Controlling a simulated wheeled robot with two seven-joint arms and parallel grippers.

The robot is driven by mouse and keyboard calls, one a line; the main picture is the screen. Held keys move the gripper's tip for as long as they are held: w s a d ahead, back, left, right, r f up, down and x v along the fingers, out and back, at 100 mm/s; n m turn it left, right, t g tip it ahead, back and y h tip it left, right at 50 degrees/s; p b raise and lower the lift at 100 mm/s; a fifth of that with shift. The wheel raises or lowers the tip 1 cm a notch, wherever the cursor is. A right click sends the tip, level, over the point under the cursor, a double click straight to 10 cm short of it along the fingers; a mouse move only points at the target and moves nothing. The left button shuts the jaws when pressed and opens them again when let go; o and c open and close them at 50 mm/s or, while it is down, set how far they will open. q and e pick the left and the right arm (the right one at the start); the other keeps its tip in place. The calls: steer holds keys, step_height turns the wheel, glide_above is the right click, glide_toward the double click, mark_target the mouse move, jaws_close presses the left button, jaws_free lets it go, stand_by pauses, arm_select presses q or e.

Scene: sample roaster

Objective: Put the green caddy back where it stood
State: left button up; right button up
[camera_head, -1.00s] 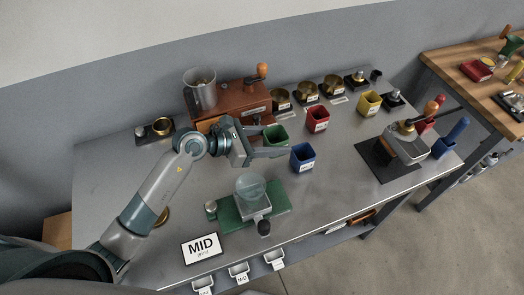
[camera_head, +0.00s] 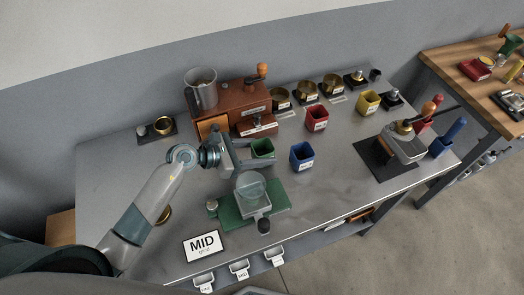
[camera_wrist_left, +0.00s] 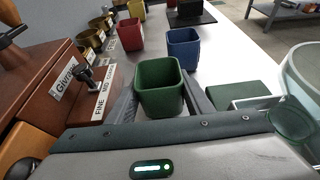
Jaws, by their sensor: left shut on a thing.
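The green caddy (camera_head: 262,148) is an open-topped square cup, upright and apparently empty. My left gripper (camera_head: 260,154) is shut on it, one finger on each side. In the left wrist view the green caddy (camera_wrist_left: 160,88) sits between the two fingers, in front of the palm. It is beside the brown grinder (camera_head: 228,100), behind the green scale base (camera_head: 280,192). I cannot tell whether its bottom touches the steel table. My right gripper is not in view.
A blue caddy (camera_head: 302,155) and a red caddy (camera_head: 317,118) stand to the right, a yellow one (camera_head: 369,102) farther off. A glass dish (camera_head: 251,187) sits on the scale close in front.

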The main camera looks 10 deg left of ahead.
arm_select(q)
steer(key=shift+f, duration=0.35)
steer(key=shift+f, duration=0.1)
steer(key=o, duration=1.1)
steer(key=shift+o, duration=0.2)
